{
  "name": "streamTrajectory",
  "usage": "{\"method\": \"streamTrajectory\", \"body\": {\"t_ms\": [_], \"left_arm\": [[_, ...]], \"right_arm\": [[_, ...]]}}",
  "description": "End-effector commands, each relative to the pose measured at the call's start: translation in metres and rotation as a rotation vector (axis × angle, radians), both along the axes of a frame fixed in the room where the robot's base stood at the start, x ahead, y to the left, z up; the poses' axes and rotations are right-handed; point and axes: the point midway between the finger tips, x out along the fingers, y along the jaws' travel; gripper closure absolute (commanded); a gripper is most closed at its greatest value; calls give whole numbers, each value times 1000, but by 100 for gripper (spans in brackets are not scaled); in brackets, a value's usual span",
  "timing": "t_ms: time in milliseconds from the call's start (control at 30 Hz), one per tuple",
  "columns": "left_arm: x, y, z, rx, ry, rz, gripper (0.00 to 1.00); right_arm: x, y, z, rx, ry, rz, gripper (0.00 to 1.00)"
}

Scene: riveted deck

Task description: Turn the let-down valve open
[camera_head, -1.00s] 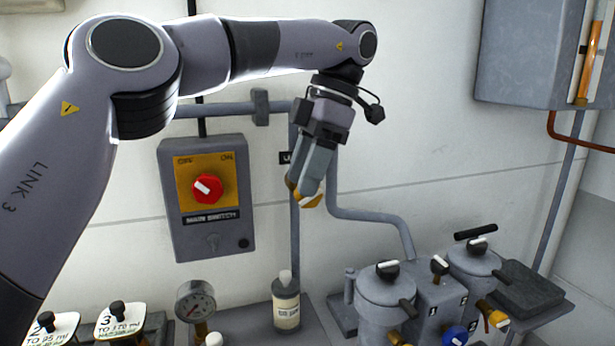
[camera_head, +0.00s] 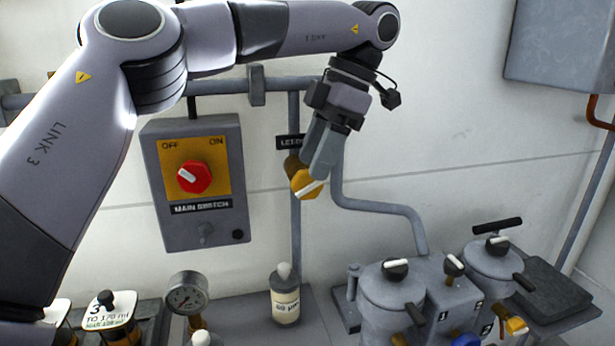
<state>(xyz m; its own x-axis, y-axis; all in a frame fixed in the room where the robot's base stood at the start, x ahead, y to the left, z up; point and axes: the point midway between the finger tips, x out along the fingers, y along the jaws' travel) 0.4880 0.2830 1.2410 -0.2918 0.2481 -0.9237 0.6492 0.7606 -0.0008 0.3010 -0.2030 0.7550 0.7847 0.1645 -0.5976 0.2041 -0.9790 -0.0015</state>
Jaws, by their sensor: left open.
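The let-down valve (camera_head: 305,184) shows as a yellow knob with a pale tilted line, on the vertical grey pipe below a black label (camera_head: 290,142) that reads "LET-D…", its end covered by my gripper. My left gripper (camera_head: 318,168) points down and left, with its grey fingers at the knob's upper right. It is open. The fingertips overlap the knob in the picture, and I cannot tell whether they touch it or straddle it. My right gripper is not in view.
The main switch box (camera_head: 205,235) with a red knob hangs left of the valve. Below stand a gauge (camera_head: 187,297), a bottle (camera_head: 285,300) and two grey filter pots (camera_head: 392,300) at the right. A grey cabinet (camera_head: 560,45) hangs upper right. The wall right of the gripper is clear.

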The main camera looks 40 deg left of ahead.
Motion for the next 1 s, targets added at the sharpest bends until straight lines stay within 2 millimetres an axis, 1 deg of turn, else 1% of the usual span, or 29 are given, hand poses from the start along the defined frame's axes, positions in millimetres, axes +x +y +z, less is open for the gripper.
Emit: {"method": "streamTrajectory", "body": {"t_ms": [33,233,367,500,767,800,867,900,933,967,1000], "left_arm": [[-2,2,-8,-3,8,-1,47],[-8,7,-26,-2,4,0,47],[-11,9,-34,0,3,0,47],[-12,10,-38,0,0,-1,47],[-12,11,-39,1,-1,1,47],[-12,11,-39,1,-1,1,50],[-12,11,-39,1,-1,0,70],[-12,11,-39,1,-1,0,83],[-12,11,-39,1,-1,0,92],[-12,11,-39,1,-1,0,98],[-12,11,-39,1,-1,0,98]], "right_arm": [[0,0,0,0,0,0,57],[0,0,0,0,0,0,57],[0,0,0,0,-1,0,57],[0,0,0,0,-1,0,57],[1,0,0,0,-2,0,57],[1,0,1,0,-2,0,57],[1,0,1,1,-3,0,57],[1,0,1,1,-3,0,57],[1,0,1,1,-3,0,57],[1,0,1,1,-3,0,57],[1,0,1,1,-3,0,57]]}}
